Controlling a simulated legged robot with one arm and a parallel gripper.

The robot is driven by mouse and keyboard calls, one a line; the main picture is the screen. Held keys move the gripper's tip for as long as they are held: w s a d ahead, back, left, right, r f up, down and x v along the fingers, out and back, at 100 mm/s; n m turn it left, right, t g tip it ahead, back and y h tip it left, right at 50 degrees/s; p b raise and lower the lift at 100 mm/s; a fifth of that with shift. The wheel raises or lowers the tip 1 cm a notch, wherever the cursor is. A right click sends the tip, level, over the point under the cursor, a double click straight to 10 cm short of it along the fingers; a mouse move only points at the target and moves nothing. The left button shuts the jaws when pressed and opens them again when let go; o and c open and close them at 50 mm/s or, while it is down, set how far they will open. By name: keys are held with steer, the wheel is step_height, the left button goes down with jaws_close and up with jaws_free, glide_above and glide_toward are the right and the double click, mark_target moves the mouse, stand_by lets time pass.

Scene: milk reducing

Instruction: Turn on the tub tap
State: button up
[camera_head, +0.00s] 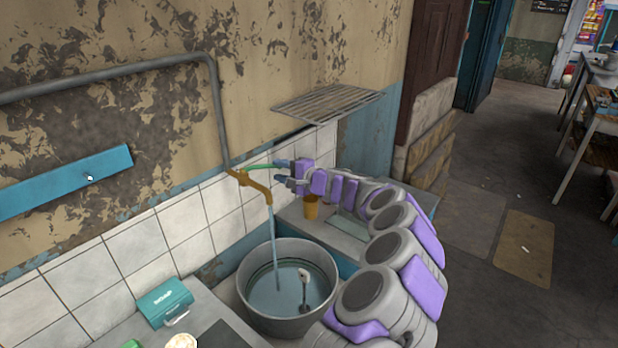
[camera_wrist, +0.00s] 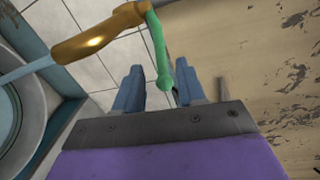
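The brass tub tap (camera_head: 252,183) sticks out from the tiled wall on a grey pipe, and a stream of water (camera_head: 273,245) runs from it into the round metal tub (camera_head: 248,314). Its green lever (camera_head: 260,167) points toward my gripper (camera_head: 283,171). In the wrist view, my gripper (camera_wrist: 160,88) has its blue fingers apart, and the rounded end of the green lever (camera_wrist: 158,50) shows between them with gaps at the sides. The brass tap body (camera_wrist: 98,40) and the water (camera_wrist: 28,71) also show there. I cannot tell whether a finger touches the lever.
A metal rack (camera_head: 330,102) is on the wall above my gripper. An orange cup (camera_head: 311,207) stands on the ledge beneath my arm. A teal box (camera_head: 163,302) sits on the counter left of the tub. A ladle-like utensil (camera_head: 304,286) is in the tub. Open floor lies at right.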

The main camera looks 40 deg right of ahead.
steer(key=p+v, duration=0.1)
steer(key=v, duration=1)
